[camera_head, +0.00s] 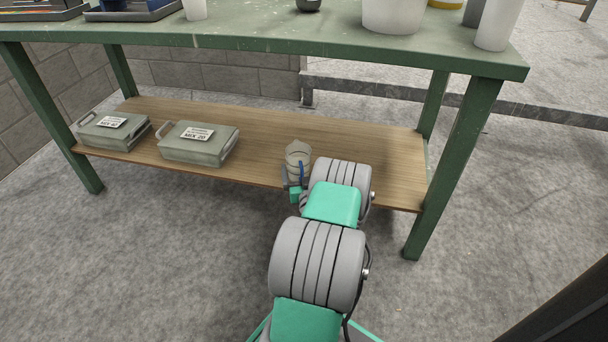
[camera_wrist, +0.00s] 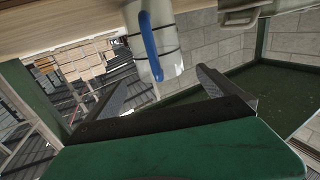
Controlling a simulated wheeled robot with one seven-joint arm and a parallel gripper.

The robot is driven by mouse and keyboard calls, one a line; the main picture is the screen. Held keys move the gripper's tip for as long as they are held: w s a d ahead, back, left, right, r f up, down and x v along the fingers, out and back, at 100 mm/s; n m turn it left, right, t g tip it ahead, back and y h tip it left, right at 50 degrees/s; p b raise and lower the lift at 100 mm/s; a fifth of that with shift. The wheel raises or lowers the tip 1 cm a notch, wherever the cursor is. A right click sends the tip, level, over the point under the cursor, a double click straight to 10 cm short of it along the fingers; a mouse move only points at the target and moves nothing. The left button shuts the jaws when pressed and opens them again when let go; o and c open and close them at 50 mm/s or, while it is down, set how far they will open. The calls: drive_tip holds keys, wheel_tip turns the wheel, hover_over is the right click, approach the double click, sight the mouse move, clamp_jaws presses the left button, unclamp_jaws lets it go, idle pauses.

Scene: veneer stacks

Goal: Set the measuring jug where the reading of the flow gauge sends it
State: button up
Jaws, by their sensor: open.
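The measuring jug (camera_head: 298,152) is pale and see-through with a blue handle, and stands upright near the front edge of the wooden lower shelf (camera_head: 260,128). In the wrist view, which is turned over, the jug (camera_wrist: 168,58) shows dark bands, and its blue handle (camera_wrist: 149,48) faces me. My gripper (camera_wrist: 163,80) is open, with its two fingers apart on either side of the jug's line. I cannot tell whether they touch it. In the head view my arm hides part of the jug and most of my gripper. I see no flow gauge in either view.
Two grey lidded boxes with handles and white labels, a left one (camera_head: 113,130) and a right one (camera_head: 198,143), sit on the shelf's left half. The green bench top (camera_head: 250,43) hangs above, with a white bucket (camera_head: 393,14) on it. Bare shelf lies between boxes and jug.

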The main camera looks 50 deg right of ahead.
drive_tip(key=v, duration=0.5)
drive_tip(key=w+a+r+n+t+y, duration=0.1)
drive_tip(key=w+a+r+n+y, duration=0.2)
drive_tip(key=w+a, duration=0.4)
drive_tip(key=w+a+r+n+t+y, duration=0.1)
drive_tip(key=w+a+r+n+y, duration=0.15)
drive_tip(key=w+a+y, duration=0.45)
drive_tip(key=w+a+r+n+g+y, duration=0.1)
drive_tip(key=a+n+g+y, duration=0.15)
drive_tip(key=a, duration=0.75)
drive_tip(key=w+a+r+n+g+y, duration=0.1)
drive_tip(key=w+a+n+g+y, duration=0.15)
drive_tip(key=a, duration=0.65)
drive_tip(key=s+a+r+m+g+h, duration=0.1)
drive_tip(key=s+a+g, duration=0.3)
drive_tip(key=s, duration=0.8)
drive_tip(key=s+a+r+g+h, duration=0.1)
drive_tip(key=s+a+r+g, duration=0.2)
drive_tip(key=s+a, duration=0.6)
drive_tip(key=s+g, duration=0.1)
drive_tip(key=s, duration=0.2)
drive_tip(key=shift+a+r+m, duration=0.2)
drive_tip(key=shift+m, duration=0.15)
